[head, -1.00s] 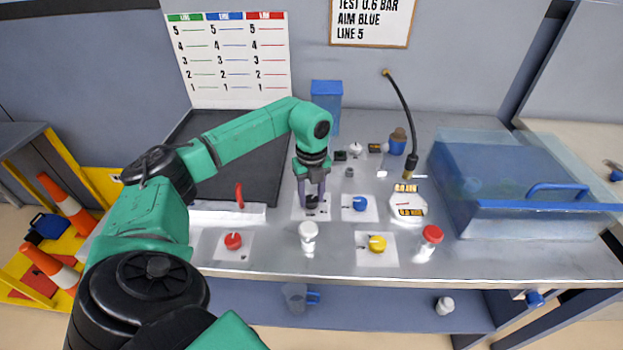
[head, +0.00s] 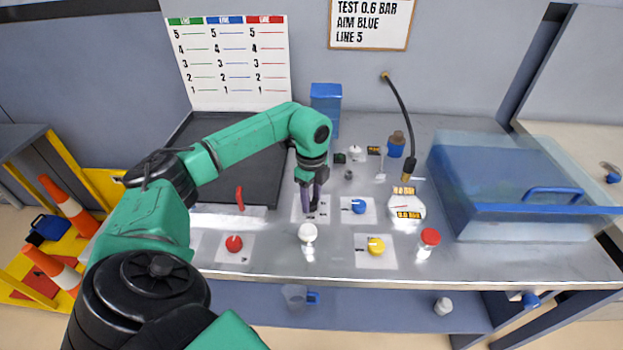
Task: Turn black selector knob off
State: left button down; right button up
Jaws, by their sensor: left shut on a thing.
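The black selector knob (head: 311,208) sits on a white plate (head: 303,217) near the middle of the bench and is mostly hidden by my left gripper. My left gripper (head: 311,203) points down over that plate, with its fingers shut around the knob. The direction in which the knob points cannot be made out. My right gripper is not in the head view.
A blue knob (head: 358,206) is close on the right, a red knob (head: 234,243) front left, a yellow knob (head: 376,246) front right. A white-capped bottle (head: 308,233) stands in front, a red-capped one (head: 430,237) farther right. A clear-walled blue tank (head: 490,185) fills the right.

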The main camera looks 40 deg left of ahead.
aim_at(312, 201)
pick_arm(q)
jog(key=shift+w+a+r, duration=0.1)
jog(key=shift+r, duration=0.05)
jog(key=c, duration=0.5)
grip_release()
jog(key=shift+c, duration=0.2)
jog(key=shift+o, duration=0.8)
notch_tip(312, 201, up, 14)
jog(key=shift+r, duration=0.2)
